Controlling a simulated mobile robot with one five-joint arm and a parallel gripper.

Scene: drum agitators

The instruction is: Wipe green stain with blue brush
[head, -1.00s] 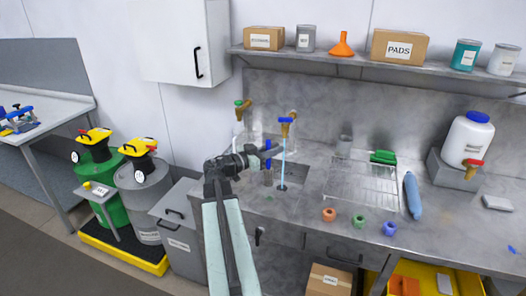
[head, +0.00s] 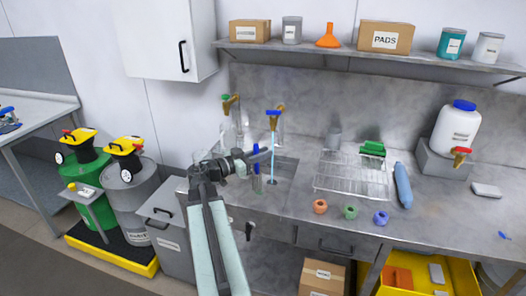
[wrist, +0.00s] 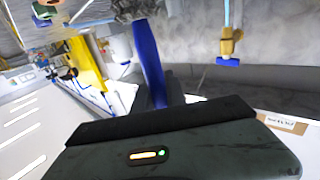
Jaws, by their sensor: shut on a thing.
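My gripper (head: 256,158) is shut on the blue brush (head: 257,163), seen as a blue handle held roughly upright over the left part of the sink (head: 283,190). In the wrist view the blue handle (wrist: 148,60) rises from between the dark fingers (wrist: 160,90), with a grey, rough end at the top edge of the picture. The brush is just left of a thin pale-blue stream (head: 271,165) under the blue-handled tap (head: 273,116). I cannot make out a green stain in either view.
A wire rack (head: 352,178) with a green brush (head: 373,148) stands right of the sink. Orange, green and blue rings (head: 350,211) and a blue bottle (head: 403,185) lie nearby. A green-handled tap (head: 230,102) is at the back left. The counter's right front is mostly clear.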

